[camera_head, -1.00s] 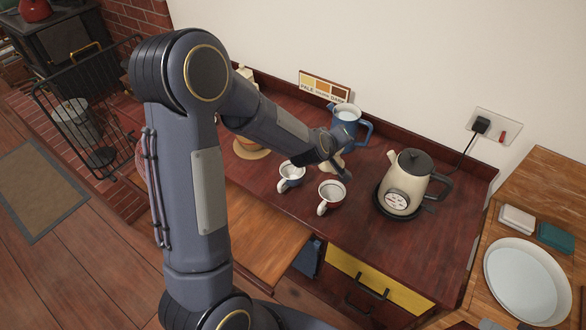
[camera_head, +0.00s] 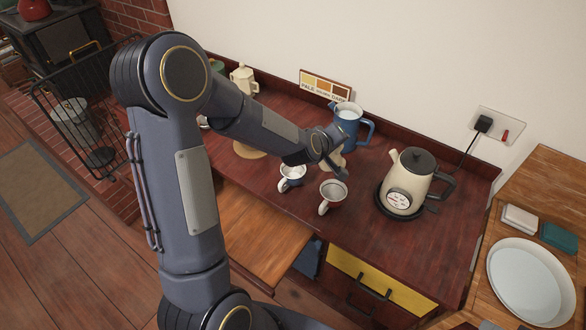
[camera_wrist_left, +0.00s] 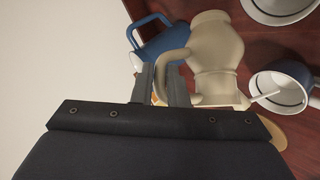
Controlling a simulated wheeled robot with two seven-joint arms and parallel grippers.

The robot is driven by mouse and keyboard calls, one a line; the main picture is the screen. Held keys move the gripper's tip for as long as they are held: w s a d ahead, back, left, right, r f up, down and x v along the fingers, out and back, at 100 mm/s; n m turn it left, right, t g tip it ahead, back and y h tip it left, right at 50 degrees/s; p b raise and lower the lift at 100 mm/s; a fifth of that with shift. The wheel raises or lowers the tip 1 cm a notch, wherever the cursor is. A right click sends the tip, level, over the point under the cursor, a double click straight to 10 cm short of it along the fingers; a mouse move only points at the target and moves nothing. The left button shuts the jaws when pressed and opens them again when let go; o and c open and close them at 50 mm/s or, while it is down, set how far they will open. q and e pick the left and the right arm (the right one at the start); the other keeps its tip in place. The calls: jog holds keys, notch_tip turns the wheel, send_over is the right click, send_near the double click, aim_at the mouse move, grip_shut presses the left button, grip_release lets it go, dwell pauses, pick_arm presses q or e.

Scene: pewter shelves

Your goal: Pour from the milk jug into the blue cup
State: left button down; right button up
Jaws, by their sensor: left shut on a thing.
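My left gripper (camera_head: 333,156) is above the counter near the cups. In the left wrist view, the left gripper (camera_wrist_left: 160,84) is shut on the handle of the cream milk jug (camera_wrist_left: 214,52). The jug is tipped, with its mouth towards the blue cup (camera_wrist_left: 283,88). A thin white streak, which looks like milk, runs from the mouth into that cup. In the head view, the blue cup (camera_head: 291,178) stands upright with white showing inside. My gripper hides most of the jug there. My right gripper is not in view.
A pale cup with a dark rim (camera_head: 333,196) stands right of the blue cup. A blue pitcher (camera_head: 348,123) stands behind the gripper. A cream kettle (camera_head: 405,180) is at the right. The counter's front right is clear.

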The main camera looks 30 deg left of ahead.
pick_arm(q)
jog(key=shift+r+p, duration=0.15)
jog(key=shift+p, duration=0.2)
jog(key=shift+d+r+p, duration=0.1)
jog(key=shift+d+p, duration=0.15)
jog(key=shift+p, duration=0.3)
jog(key=shift+w+d+m+g+y, duration=0.25)
jog(key=shift+d+m+g+y, duration=0.05)
jog(key=shift+d+g+y, duration=0.1)
jog(key=shift+w+d+f+y, duration=0.15)
jog(key=shift+d+f+y, duration=0.1)
jog(key=shift+f+y, duration=0.2)
jog(key=shift+d+f+m+g, duration=0.1)
jog(key=shift+m+g, duration=0.2)
jog(key=shift+w, duration=0.1)
